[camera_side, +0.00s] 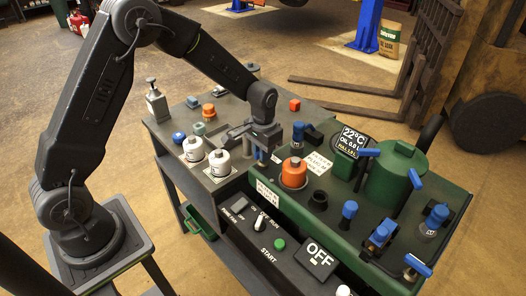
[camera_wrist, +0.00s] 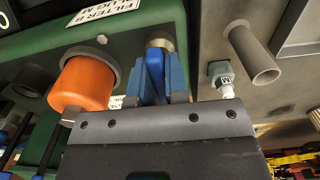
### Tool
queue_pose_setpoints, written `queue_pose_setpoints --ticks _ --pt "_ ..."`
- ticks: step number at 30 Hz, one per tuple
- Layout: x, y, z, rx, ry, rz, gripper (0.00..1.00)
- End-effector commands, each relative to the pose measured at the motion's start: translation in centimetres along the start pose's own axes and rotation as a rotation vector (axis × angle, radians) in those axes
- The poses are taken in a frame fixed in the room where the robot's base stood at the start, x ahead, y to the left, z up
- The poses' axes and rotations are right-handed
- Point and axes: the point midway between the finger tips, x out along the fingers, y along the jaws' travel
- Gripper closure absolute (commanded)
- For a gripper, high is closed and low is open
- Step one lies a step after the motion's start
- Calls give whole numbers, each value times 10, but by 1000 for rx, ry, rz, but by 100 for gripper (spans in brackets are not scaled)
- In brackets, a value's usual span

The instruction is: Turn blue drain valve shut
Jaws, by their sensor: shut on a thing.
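The blue drain valve lever (camera_wrist: 155,68) hangs below a brass-coloured fitting (camera_wrist: 160,44) in the wrist view. My gripper (camera_wrist: 154,78) is shut on this lever, with one blue finger on each side of it. The lever is roughly in line with the fingers. In the side view my gripper (camera_side: 262,154) is at the left end of the green machine (camera_side: 270,200). There the lever is mostly hidden by my gripper, so I cannot tell its exact angle.
An orange filter (camera_wrist: 85,85) is close beside my gripper; it also shows in the side view (camera_side: 294,172). White canisters (camera_side: 219,162) stand on the grey bench left of my gripper. A blue-topped part (camera_side: 298,132), a green tank (camera_side: 396,175) and other blue levers (camera_side: 415,179) stand to the right.

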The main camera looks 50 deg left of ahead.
Motion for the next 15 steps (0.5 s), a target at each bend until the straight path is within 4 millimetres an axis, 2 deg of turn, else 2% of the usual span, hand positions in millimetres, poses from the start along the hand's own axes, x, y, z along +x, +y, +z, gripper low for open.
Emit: queue_pose_setpoints --ticks 8,15 --pt "0 0 0 119 0 1 100" --pt "-1 0 0 322 0 1 100"
